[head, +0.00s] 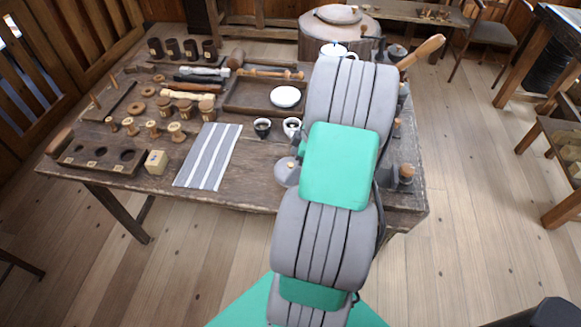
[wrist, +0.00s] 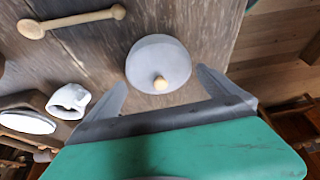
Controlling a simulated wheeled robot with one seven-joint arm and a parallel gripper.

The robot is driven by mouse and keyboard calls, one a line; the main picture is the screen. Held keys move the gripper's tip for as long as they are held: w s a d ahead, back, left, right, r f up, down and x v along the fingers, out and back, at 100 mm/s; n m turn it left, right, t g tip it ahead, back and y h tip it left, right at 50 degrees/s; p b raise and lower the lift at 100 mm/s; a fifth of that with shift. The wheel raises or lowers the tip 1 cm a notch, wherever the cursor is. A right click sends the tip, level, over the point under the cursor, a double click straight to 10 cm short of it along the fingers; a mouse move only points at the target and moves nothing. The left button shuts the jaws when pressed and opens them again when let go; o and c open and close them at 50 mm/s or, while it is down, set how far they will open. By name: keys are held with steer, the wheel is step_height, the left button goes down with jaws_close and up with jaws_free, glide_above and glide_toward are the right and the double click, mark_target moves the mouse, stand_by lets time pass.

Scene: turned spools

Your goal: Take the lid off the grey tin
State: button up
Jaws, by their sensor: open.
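The tin's round grey lid (wrist: 155,55) with a small pale wooden knob shows in the wrist view, seen from above; the tin's body is hidden under it. My gripper (wrist: 162,78) is open, with one dark finger on each side of the lid's lower edge in the picture. Clear gaps show between the fingers and the lid, and nothing is held.
In the wrist view a wooden spoon-like piece (wrist: 68,21) lies upper left and a white mug (wrist: 70,100) stands left. The table (head: 250,182) also bears a striped cloth (head: 208,155), a white dish (head: 285,97) and several spools. Open floor lies past the table edge.

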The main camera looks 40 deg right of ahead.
steer(key=shift+w+f, duration=0.1)
steer(key=shift+f, duration=0.1)
steer(key=c, duration=0.9)
steer(key=shift+a+f, duration=0.1)
steer(key=shift+a, duration=0.05)
steer(key=c, duration=0.7)
steer(key=shift+o, duration=0.2)
